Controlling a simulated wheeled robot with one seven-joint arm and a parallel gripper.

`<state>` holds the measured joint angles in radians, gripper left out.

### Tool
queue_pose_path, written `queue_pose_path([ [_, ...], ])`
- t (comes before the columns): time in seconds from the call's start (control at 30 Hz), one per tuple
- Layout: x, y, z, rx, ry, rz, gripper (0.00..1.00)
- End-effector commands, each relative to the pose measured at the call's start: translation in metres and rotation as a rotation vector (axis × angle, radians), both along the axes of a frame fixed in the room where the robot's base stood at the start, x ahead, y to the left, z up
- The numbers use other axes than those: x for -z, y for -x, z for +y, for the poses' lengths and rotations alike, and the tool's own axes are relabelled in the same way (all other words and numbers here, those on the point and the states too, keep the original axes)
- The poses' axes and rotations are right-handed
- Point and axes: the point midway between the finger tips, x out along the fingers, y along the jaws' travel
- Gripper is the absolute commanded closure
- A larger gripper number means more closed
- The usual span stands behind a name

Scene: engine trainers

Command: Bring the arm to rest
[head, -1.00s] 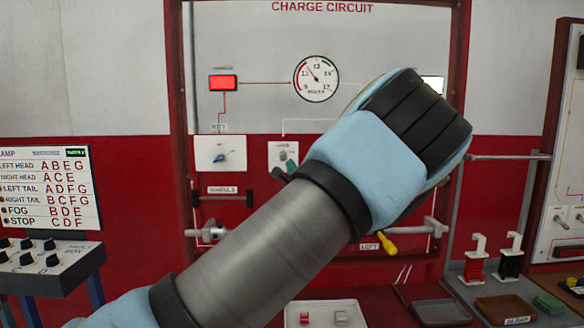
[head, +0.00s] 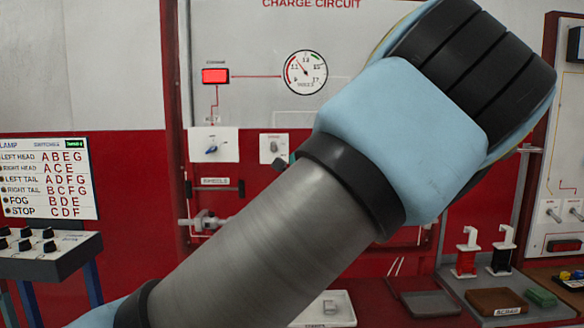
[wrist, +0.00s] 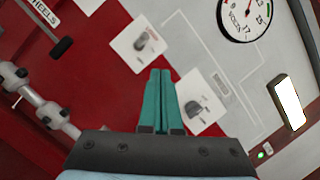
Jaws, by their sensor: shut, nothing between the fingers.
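My gripper (wrist: 160,74) shows in the wrist view with its two teal fingers shut together and empty. The fingertips point toward the charge circuit panel, between two white switch plates, a nearer one (wrist: 196,112) and a farther one (wrist: 128,42). I cannot tell how far the tips are from the panel. In the head view my arm crosses the middle from lower left to upper right and hides the gripper's fingers. The charge circuit panel (head: 262,45) stands behind the arm, with its round voltmeter (head: 305,72) and red lamp (head: 215,76) in sight.
A lamp chart (head: 50,178) and a switch box (head: 45,255) stand at left. A pale tray (head: 338,312) lies below the arm. Rod fittings (wrist: 40,105) jut from the panel.

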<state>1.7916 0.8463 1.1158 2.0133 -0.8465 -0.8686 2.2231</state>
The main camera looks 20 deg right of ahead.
Motion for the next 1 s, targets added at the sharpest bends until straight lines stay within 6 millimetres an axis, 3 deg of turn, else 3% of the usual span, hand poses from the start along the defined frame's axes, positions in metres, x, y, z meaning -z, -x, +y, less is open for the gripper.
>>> queue_pose_path([
  [0.2,-0.004,0.013,0.003,0.000,0.000,0.000,1.00],
  [0.77,-0.003,0.011,0.006,-0.003,0.003,0.008,1.00],
  [0.87,0.011,-0.002,0.021,-0.017,0.033,0.069,1.00],
  [1.0,0.060,-0.037,0.071,-0.067,0.161,0.282,1.00],
])
